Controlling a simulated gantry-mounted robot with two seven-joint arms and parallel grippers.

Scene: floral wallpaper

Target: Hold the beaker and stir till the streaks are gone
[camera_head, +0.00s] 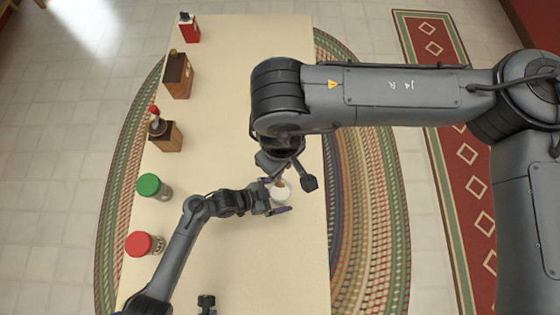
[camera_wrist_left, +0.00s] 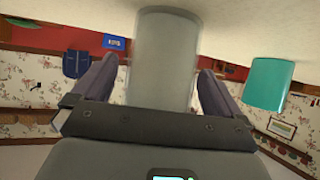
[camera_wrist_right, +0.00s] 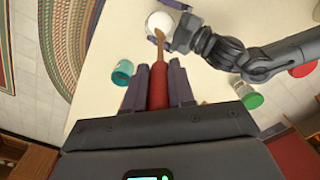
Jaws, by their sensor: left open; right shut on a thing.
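The beaker (camera_head: 282,194) stands on the table, showing white inside from above. It also shows in the left wrist view (camera_wrist_left: 165,60) as a translucent grey cylinder, and in the right wrist view (camera_wrist_right: 161,20). My left gripper (camera_head: 276,197) is open, with its fingers on either side of the beaker and gaps to its wall. My right gripper (camera_wrist_right: 157,85) is shut on the red handle of a stirrer (camera_wrist_right: 158,88). The stirrer's wooden end overlaps the beaker's rim in that view; how deep it reaches is unclear. Streaks cannot be made out.
A teal cup (camera_wrist_right: 122,72) stands near the beaker; it also shows in the left wrist view (camera_wrist_left: 270,85).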

